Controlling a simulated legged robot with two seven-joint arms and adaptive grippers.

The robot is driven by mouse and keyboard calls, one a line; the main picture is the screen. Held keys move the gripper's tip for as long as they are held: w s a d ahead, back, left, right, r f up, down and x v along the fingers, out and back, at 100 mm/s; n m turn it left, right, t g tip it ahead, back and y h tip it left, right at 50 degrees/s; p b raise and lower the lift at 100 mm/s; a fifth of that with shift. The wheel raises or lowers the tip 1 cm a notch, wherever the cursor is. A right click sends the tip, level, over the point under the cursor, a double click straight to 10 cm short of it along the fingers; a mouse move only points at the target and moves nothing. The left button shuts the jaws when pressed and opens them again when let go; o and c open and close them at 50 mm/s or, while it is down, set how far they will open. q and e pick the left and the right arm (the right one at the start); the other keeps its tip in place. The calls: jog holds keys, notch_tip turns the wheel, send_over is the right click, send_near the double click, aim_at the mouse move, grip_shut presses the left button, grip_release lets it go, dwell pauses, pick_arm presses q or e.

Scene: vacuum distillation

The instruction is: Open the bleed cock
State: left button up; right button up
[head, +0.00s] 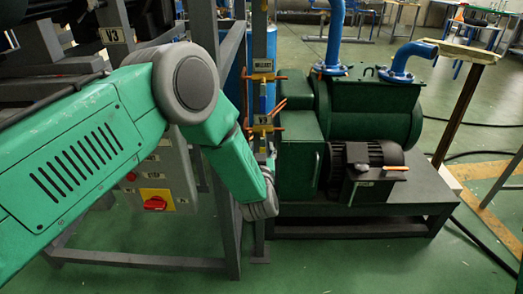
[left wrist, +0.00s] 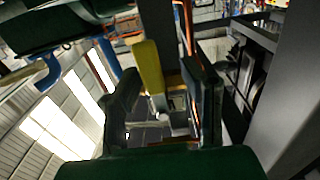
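Two small brass-coloured valves sit on a vertical pipe line in the head view: an upper valve (head: 263,77) with a label plate above it, and a lower valve (head: 263,128) with another plate. I cannot read which is the bleed cock. My left arm comes in from the left and bends down beside the lower valve. My left gripper shows best in the left wrist view (left wrist: 165,95), its two dark fingers apart. A yellow upright piece (left wrist: 148,66) and an orange-brown pipe (left wrist: 187,30) appear beyond and between the fingers; contact is not clear. My right gripper is not visible.
A green pump (head: 370,105) with a motor (head: 372,160) and blue pipes (head: 410,55) stands right of the valves. A grey frame post (head: 229,225) and a box with a red switch (head: 155,200) are at left.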

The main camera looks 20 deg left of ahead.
pick_arm(q)
jog(key=shift+d, duration=0.3)
grip_shut()
jog(key=shift+d, duration=0.1)
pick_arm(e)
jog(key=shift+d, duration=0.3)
